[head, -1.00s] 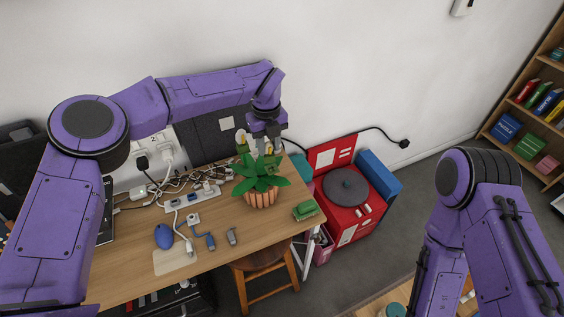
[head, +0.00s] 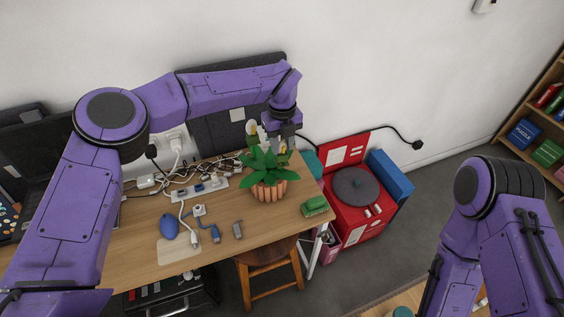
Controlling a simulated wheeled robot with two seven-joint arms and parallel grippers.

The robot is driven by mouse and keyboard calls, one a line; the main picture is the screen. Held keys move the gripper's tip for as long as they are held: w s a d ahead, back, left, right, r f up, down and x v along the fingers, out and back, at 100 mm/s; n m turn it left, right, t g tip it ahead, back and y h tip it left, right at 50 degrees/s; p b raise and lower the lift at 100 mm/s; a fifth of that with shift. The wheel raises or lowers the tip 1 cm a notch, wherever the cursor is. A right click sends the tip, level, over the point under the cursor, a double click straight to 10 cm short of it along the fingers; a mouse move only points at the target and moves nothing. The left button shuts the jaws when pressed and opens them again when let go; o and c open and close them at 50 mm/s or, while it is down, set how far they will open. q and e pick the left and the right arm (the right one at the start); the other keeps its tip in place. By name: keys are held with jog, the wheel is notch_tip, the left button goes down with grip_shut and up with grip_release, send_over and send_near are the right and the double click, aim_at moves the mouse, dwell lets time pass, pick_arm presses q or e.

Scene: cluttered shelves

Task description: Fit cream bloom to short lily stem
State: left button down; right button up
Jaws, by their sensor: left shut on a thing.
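A plant with broad green leaves (head: 265,161) stands in an orange ribbed pot (head: 268,190) near the right end of the desk. A pale rounded bloom (head: 251,127) rises at its back left. My left gripper (head: 284,146) points down just behind and right of the leaves. It is shut on a small pale yellowish thing, apparently the cream bloom, mostly hidden by the jaws. The short lily stem cannot be made out among the leaves. My right arm is at the right, with its gripper out of view.
A green block-like thing (head: 315,206) lies right of the pot. Power strips and cables (head: 200,186), a blue mouse (head: 169,227) and small plugs clutter the desk to the left. A red case with a turntable (head: 355,187) and a wooden stool (head: 268,255) stand on the floor.

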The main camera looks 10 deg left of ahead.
pick_arm(q)
jog(key=shift+f+n+b, duration=0.1)
jog(key=shift+n+b, duration=0.5)
jog(key=shift+n, duration=0.1)
jog(key=shift+f+b, duration=0.75)
jog(key=shift+f, duration=0.05)
dwell(0.8)
jog(key=c, duration=0.7)
grip_release()
jog(key=shift+o, duration=0.2)
jog(key=shift+r, duration=0.1)
